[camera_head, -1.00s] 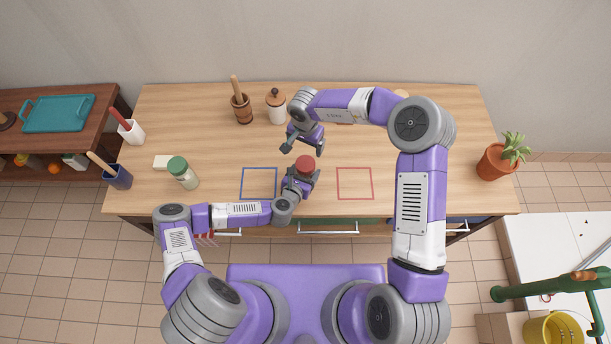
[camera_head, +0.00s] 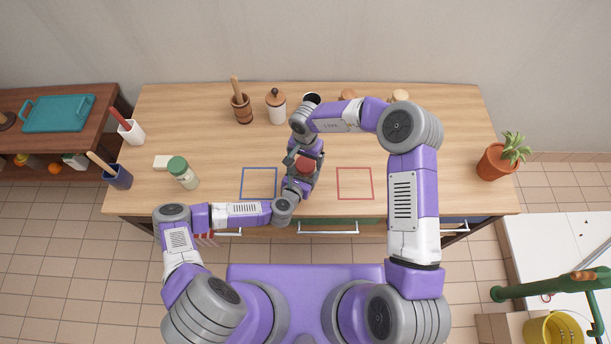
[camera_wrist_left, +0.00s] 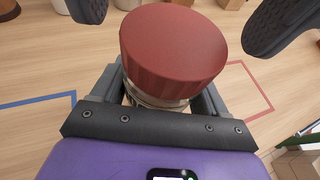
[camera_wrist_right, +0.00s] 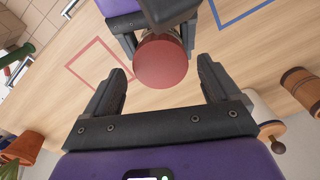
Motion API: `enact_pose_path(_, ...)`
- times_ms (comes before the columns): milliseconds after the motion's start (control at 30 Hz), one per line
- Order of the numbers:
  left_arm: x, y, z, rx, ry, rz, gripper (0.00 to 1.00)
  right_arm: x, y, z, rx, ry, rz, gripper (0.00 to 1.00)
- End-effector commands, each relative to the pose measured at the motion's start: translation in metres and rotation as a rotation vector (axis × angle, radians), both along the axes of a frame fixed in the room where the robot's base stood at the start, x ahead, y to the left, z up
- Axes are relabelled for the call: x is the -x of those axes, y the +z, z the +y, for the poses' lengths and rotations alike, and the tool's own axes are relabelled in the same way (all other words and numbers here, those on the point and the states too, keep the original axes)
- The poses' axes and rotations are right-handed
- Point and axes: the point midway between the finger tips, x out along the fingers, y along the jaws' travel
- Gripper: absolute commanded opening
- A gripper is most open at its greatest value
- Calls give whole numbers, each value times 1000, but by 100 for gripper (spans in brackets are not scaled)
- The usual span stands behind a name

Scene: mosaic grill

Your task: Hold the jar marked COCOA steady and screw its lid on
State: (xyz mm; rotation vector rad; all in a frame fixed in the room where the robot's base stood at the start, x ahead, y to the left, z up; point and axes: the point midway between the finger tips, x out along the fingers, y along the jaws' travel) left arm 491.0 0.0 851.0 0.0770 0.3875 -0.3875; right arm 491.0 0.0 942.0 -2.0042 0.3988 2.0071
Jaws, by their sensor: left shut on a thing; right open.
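The jar has a wide red lid (camera_head: 306,165) on top, which also shows in the left wrist view (camera_wrist_left: 175,50). A narrow band of the jar's glass (camera_wrist_left: 152,99) shows beneath it; most of the jar and any marking are hidden. I cannot tell how tightly the lid sits. My left gripper (camera_wrist_left: 160,92) is shut around the jar below the lid, near the table's front. My right gripper (camera_wrist_right: 163,70) is open, its fingers apart on two sides of the lid. They do not appear to touch it.
A blue square outline (camera_head: 258,198) lies left of the jar and a red one (camera_head: 355,198) lies right. A green-lidded jar (camera_head: 186,178) stands at the left. A mortar (camera_head: 242,112) and a white canister (camera_head: 277,110) stand at the back. A potted plant (camera_head: 497,162) stands at the right edge.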

Motion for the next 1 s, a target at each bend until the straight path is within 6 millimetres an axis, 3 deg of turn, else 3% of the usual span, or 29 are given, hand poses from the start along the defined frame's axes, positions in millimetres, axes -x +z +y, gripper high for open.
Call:
enact_pose_path(200, 0, 0, 0, 0, 1, -1, 0, 0, -20, 0, 0, 1, 0, 89)
enact_pose_path(533, 0, 0, 0, 0, 1, -1, 0, 0, -23, 0, 0, 0, -1, 89)
enact_pose_path(900, 0, 0, 0, 0, 1, -1, 0, 0, -23, 0, 0, 0, 0, 34)
enact_pose_path(1000, 0, 0, 0, 0, 1, -1, 0, 0, -23, 0, 0, -9, 0, 32)
